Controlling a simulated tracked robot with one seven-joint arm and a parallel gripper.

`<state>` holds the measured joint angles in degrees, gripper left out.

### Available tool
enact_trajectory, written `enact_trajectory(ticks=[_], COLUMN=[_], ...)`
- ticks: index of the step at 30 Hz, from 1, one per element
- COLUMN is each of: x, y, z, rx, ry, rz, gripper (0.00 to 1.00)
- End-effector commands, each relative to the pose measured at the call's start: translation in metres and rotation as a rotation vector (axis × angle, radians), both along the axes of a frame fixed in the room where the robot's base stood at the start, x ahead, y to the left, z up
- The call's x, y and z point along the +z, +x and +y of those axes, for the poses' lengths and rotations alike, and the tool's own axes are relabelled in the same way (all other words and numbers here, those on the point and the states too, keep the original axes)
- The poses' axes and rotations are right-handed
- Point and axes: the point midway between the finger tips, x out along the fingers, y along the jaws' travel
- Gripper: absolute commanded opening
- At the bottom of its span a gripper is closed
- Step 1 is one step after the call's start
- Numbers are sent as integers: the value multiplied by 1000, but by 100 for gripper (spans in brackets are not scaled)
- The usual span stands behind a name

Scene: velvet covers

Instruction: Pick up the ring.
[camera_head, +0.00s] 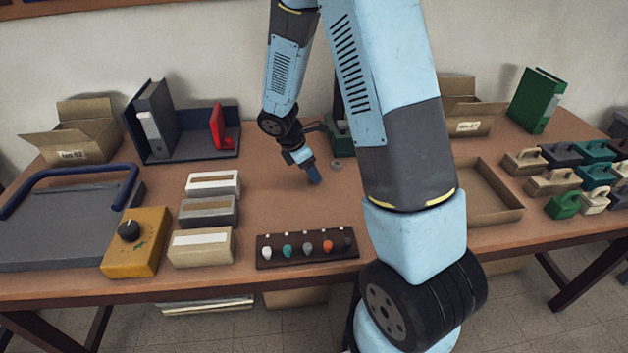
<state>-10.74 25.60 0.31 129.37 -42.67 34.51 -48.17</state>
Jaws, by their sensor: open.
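A small grey ring (337,164) lies on the brown table (270,212), near its middle towards the back. My gripper (314,178) is low over the table, just left of and a little nearer than the ring, and apart from it. It is open and nothing shows in it. Its fingers are small and partly merge in this view. My arm hides part of the table to the right of the ring.
Behind the ring stands a dark green object (341,140), partly hidden by my arm. In front is a dark rack (308,257) with several coloured pieces. Boxes (207,212) stand left, a shallow tray (487,212) right. The table around my gripper is clear.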

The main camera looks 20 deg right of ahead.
Motion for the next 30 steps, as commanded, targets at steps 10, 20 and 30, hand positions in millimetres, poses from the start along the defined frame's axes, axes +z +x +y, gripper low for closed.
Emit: enact_trajectory(ticks=[10, 20, 30], x=[-25, -25, -25], y=[1, 1, 1], z=[-10, -10, -9], rx=[2, 2, 2], ry=[0, 0, 0], rz=[0, 0, 0], gripper=[66, 50, 18])
